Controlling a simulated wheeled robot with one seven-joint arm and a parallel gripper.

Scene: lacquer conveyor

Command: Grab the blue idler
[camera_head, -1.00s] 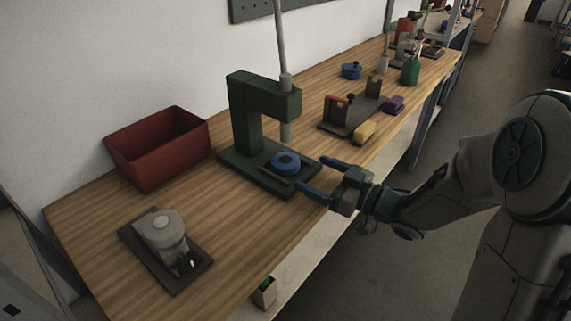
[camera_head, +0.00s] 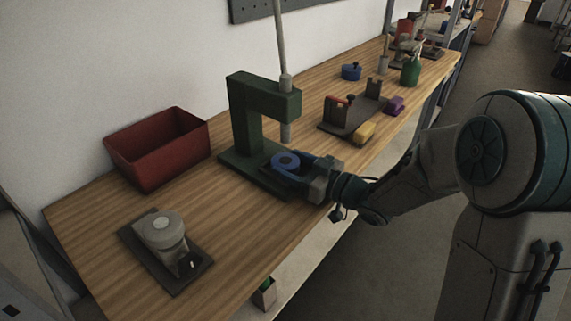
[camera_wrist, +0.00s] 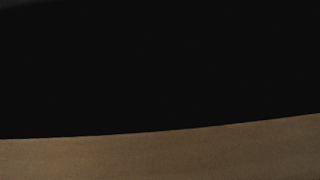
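The blue idler (camera_head: 286,160), a round disc with a pale hub, sits at the foot of the green press (camera_head: 246,125), below its ram. My gripper (camera_head: 287,164) has come in from the right, with one blue finger on the far side of the idler and one on the near side. The fingers are spread about as wide as before; whether they touch the idler is too small to tell. The idler's right edge is partly hidden by the fingers. The wrist view shows only a black area over a strip of brown, with no idler recognisable.
A red bin (camera_head: 157,149) stands left of the press. A grey fixture (camera_head: 163,229) on a dark plate is at the front left. A dark fixture (camera_head: 346,124), a yellow block (camera_head: 364,132) and a purple block (camera_head: 394,104) lie farther back. Bare wood lies between.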

